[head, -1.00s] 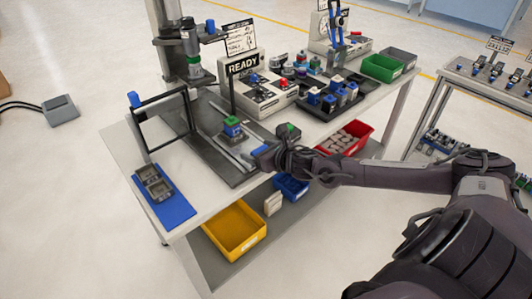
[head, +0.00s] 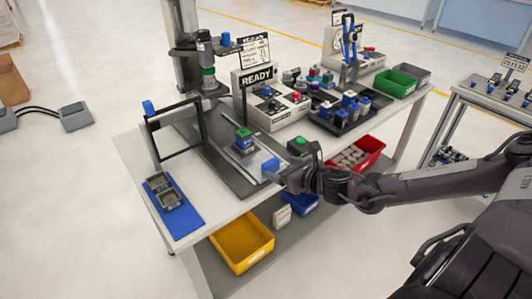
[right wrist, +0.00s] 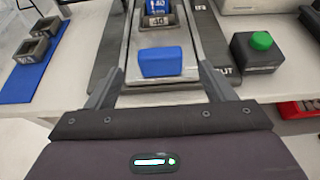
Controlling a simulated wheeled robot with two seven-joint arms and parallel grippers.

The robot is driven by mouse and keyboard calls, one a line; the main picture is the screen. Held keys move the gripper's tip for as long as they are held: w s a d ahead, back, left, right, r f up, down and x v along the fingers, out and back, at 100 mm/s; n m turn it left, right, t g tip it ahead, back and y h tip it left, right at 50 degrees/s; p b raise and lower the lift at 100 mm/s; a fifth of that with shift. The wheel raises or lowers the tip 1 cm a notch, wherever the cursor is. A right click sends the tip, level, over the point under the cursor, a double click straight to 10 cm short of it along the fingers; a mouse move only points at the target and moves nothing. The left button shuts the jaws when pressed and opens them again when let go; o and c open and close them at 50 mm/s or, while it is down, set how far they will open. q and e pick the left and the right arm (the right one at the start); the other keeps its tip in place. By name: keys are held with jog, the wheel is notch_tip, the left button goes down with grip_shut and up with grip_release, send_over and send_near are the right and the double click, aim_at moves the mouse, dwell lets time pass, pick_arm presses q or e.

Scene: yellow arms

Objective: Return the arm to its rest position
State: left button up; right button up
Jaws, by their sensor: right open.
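My right arm reaches in from the right in the head view. Its gripper (head: 274,173) is at the front edge of the workbench (head: 215,213), beside the blue end block of the slide fixture. In the right wrist view the gripper (right wrist: 158,92) has its two fingers spread apart. The blue block (right wrist: 160,62) lies beyond and between them, and I see nothing held. A grey and blue part with a green top (head: 243,139) sits on the slide plate. My left gripper is not in view.
A box with a green button (head: 303,147) stands right beside the gripper. A blue mat (head: 178,211) with grey blocks lies at left. Yellow (head: 241,243) and red (head: 360,152) bins sit lower down. A press column (head: 180,40) and a READY station (head: 270,104) stand behind.

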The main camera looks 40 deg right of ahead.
jog(key=s+a+f+m+g+h, duration=0.1)
jog(key=s+a+f+m+g, duration=0.2)
jog(key=a+m, duration=0.55)
jog(key=s+a+f+m+g, duration=0.1)
jog(key=s+a+f+m, duration=0.35)
jog(key=a+m, duration=0.4)
jog(key=s+a+r+m+g, duration=0.1)
jog(key=s+m+g, duration=0.2)
jog(key=s+m, duration=0.45)
jog(key=s+a+m+g, duration=0.25)
jog(key=s+m, duration=0.25)
jog(key=m, duration=0.6)
notch_tip(320, 180, down, 28)
jog(key=s+g, duration=0.2)
jog(key=s+d+f, duration=0.2)
jog(key=s+f, duration=0.7)
jog(key=s, duration=0.1)
jog(key=s+d+f+n, duration=0.1)
jog(key=s+d+f, duration=0.1)
jog(key=s+f, duration=0.7)
jog(key=shift+s+d+f+g, duration=0.15)
jog(key=shift+s+f+g, duration=0.25)
jog(key=shift+f, duration=0.2)
